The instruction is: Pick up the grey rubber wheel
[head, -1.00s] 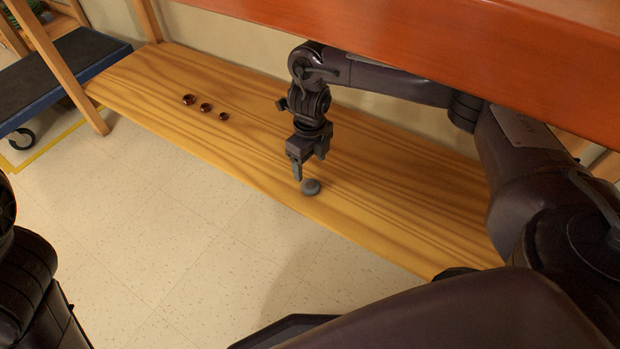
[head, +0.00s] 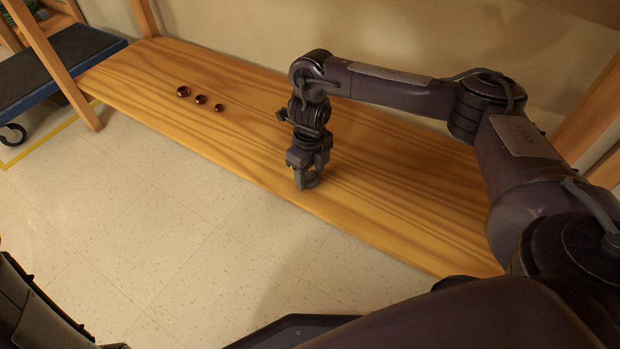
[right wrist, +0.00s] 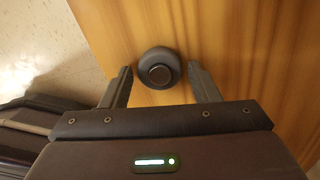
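The grey rubber wheel (right wrist: 158,68) lies flat on the wooden shelf board (head: 400,195), near its front edge. My right gripper (right wrist: 160,69) is open, with one finger on each side of the wheel. In the right wrist view, small gaps show between the wheel and both fingertips. In the head view, my right gripper (head: 306,181) points down at the board and mostly hides the wheel. My left gripper is out of view; only part of what looks like my left arm shows at the lower left.
Three small brown shiny rings (head: 201,99) lie in a row on the board, left of my right gripper. A dark-topped blue cart (head: 60,65) stands at the far left beyond a wooden post (head: 55,60). Tiled floor (head: 150,215) lies in front.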

